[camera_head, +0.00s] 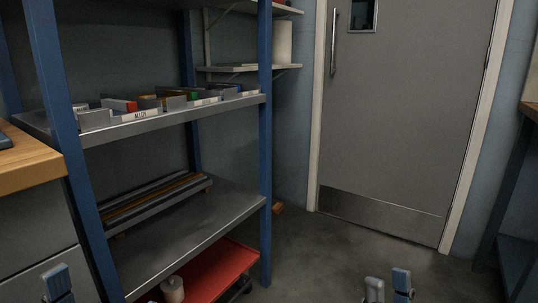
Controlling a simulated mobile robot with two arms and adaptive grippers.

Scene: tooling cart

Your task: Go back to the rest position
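My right gripper (388,288) shows at the bottom edge, right of centre, over the floor. Its two blue-grey fingertips stand apart with nothing visible between them, so it looks open. My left gripper (58,283) shows at the bottom left, in front of the grey cabinet. Its fingertips overlap in this view and its lower part is cut off by the frame edge, so I cannot tell its opening. No object shows in either gripper.
A blue-framed shelf rack (265,150) stands at the left with labelled bins (95,119) and long bars (160,200). A red cart (225,267) sits below. A wooden worktop (30,170) is at far left. Floor (330,245) before the grey door (400,120) is clear.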

